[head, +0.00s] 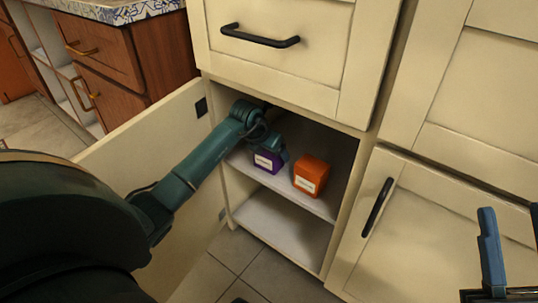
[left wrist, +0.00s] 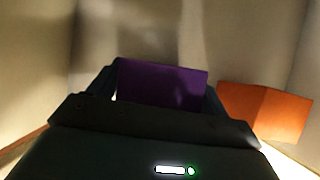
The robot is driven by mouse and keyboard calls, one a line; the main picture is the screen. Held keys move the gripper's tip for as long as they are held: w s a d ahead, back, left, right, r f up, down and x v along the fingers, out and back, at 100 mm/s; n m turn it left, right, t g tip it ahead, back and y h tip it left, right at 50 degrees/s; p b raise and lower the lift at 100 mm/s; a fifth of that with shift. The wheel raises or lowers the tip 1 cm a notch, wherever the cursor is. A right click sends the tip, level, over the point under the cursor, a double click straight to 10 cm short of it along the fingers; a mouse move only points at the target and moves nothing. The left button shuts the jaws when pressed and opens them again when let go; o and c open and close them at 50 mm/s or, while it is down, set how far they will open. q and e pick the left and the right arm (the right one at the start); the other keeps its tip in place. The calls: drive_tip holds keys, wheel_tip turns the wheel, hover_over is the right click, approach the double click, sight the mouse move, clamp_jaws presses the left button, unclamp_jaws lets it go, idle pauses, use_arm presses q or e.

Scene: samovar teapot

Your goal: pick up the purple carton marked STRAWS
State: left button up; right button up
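The purple carton (head: 267,161) with a white label stands on the upper shelf inside the open cabinet. The label is too small to read. My left gripper (head: 276,150) reaches into the cabinet from the left and is at the carton, covering its upper part. In the left wrist view the purple carton (left wrist: 162,84) lies between the two fingers of the left gripper (left wrist: 160,92), one at each side. I cannot tell whether the fingers touch it. My right gripper (head: 513,225) is at the lower right edge, its fingers apart and empty, partly cut off.
An orange carton (head: 311,176) with a white label stands just right of the purple one; it also shows in the left wrist view (left wrist: 264,110). The lower shelf (head: 283,228) is empty. The open cabinet door (head: 150,150) stands left of my arm. A closed drawer (head: 285,50) is above.

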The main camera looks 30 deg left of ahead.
use_arm(q)
drive_tip(key=c, duration=0.8)
drive_tip(key=shift+a+r, duration=0.1)
drive_tip(key=shift+r, duration=0.05)
